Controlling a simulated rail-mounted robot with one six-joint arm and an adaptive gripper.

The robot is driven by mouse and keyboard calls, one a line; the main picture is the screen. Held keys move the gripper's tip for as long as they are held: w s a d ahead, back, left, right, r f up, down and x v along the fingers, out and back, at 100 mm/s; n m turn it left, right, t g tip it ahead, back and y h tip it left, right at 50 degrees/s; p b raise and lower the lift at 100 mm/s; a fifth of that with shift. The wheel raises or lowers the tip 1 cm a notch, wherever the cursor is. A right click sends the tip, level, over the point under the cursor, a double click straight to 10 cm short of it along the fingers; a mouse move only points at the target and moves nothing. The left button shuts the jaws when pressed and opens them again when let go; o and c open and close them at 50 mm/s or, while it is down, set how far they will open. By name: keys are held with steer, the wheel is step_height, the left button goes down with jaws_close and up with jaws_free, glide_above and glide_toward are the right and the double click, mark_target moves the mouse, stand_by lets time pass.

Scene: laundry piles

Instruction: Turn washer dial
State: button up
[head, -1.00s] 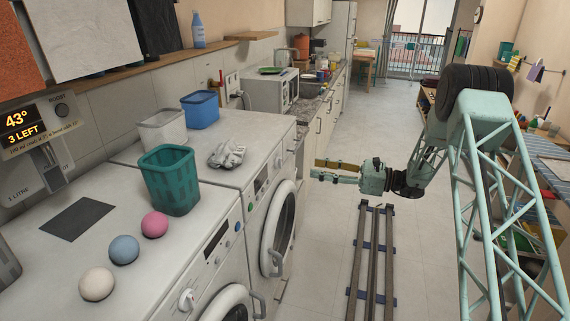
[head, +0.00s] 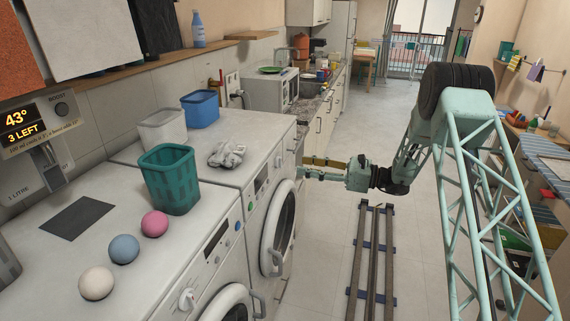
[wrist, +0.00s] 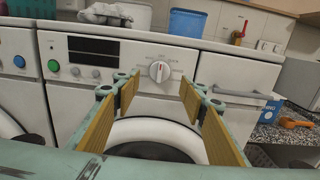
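The far white washer (head: 229,172) has a white dial (wrist: 159,71) with a red mark, ringed by printed markings, on its front panel. My gripper (wrist: 158,92) is open and empty, with wooden-faced pads on both fingers. In the wrist view the dial shows between and slightly above the fingertips, and nothing touches it. In the head view my gripper (head: 303,168) is just right of the far washer's front. The nearer washer (head: 60,260) also has a dial (head: 187,299), low in the head view.
A teal basket (head: 171,180), a blue bin (head: 201,109), a whitish bin (head: 163,129), a grey cloth (head: 226,154) and coloured balls (head: 124,249) sit on the washers. A drawer handle (wrist: 243,94) juts out right of the dial. The floor around the rails (head: 372,260) is clear.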

mark_target(279, 162)
steer(key=x, duration=0.8)
steer(key=shift+a, duration=0.35)
steer(key=c, duration=0.9)
